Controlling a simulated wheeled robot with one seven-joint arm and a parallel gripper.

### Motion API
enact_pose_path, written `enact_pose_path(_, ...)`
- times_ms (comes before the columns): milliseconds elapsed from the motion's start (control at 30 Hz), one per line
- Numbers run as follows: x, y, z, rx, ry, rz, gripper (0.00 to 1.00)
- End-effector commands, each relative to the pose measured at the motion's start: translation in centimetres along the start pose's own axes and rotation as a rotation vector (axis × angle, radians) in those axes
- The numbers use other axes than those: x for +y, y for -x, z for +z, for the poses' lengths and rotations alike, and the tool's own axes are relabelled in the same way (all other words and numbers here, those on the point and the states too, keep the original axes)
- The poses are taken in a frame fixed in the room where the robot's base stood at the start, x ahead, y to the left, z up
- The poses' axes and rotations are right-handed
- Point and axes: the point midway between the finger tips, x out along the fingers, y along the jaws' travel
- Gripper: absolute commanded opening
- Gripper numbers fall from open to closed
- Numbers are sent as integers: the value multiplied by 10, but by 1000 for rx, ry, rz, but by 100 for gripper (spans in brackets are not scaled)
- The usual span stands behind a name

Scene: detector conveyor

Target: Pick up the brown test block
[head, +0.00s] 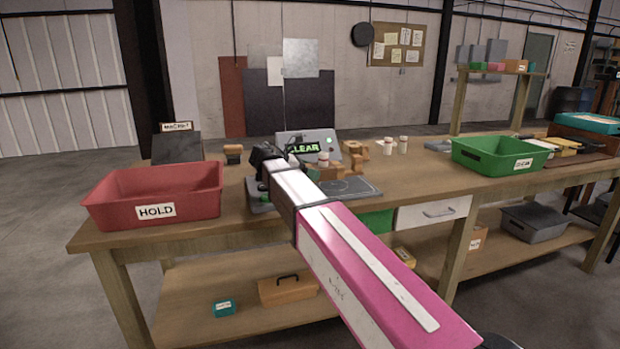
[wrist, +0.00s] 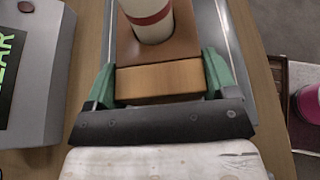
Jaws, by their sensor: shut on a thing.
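The brown test block (wrist: 158,82) lies between the two green fingers of my gripper (wrist: 160,76) in the wrist view. The fingers press on its left and right sides, so the gripper is shut on it. A white cylinder with a red band (wrist: 150,18) stands upright on the block; its top is cut off. In the head view the block (head: 328,173) shows partly beside my dark gripper, under the cylinder (head: 323,158). My arm hides part of this area. I cannot tell whether the block touches the surface below.
A red HOLD bin (head: 150,190) stands left and a green bin (head: 500,153) right on the workbench. A grey box with a green CLEAR display (head: 303,143) stands behind my gripper. Wooden blocks (head: 355,150) and white cylinders (head: 403,145) stand right of it.

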Motion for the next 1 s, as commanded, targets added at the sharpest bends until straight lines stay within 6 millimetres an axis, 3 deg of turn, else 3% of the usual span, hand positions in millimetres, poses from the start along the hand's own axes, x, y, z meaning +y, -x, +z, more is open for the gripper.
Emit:
enact_pose_path(267, -22, 20, 15, -1, -1, 2, 44)
enact_pose_path(700, -83, 74, 40, -1, -1, 1, 44)
enact_pose_path(1000, -98, 88, 47, -1, 0, 0, 44)
